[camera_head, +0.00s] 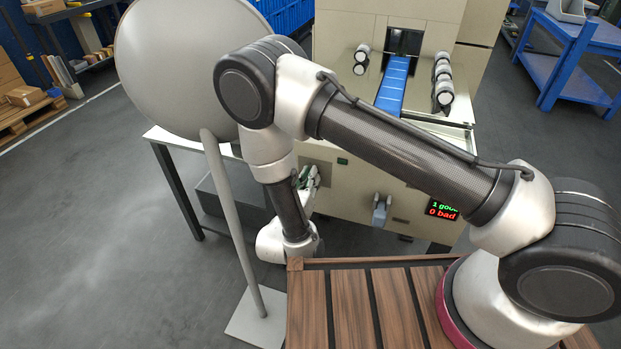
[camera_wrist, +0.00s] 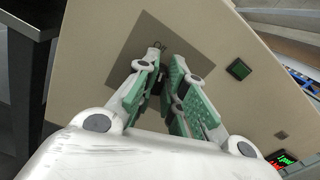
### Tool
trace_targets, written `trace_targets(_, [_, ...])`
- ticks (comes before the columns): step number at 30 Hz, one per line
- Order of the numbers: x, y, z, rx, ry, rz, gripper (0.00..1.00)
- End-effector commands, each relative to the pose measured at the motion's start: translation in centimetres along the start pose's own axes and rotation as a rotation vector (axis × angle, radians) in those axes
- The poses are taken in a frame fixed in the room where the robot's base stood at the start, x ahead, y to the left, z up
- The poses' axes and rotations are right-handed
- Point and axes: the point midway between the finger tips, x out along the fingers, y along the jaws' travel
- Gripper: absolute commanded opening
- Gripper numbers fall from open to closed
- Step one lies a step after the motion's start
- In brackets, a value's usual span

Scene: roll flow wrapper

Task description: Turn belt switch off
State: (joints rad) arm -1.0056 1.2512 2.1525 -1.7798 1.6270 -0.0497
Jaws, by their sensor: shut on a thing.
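The belt switch (camera_wrist: 163,74) is on a grey plate (camera_wrist: 188,42) on the beige machine front. Only a small dark part of it shows between my fingers in the wrist view, so its turn position cannot be told. Faint dark lettering shows on the plate just beyond the fingertips. My gripper (camera_wrist: 165,70) has its green-padded fingers closed around the switch. In the head view my gripper (camera_head: 309,178) is at the left part of the machine front, and the switch is hidden there.
A small green button (camera_wrist: 238,69) is right of the plate. The display (camera_head: 443,209) reads "1 good 0 bad". The blue conveyor belt (camera_head: 394,84) is above. A large grey disc on a pole (camera_head: 228,215) stands left of my arm.

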Motion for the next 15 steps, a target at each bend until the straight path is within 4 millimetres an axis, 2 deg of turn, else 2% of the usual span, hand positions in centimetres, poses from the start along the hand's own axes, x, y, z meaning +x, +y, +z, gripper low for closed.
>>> trace_targets(6, [-0.05, 0.15, -0.07, -0.130, 0.001, 0.002, 0.00])
trace_targets(15, [-0.06, 0.25, -0.10, -0.222, 0.001, 0.002, 0.00])
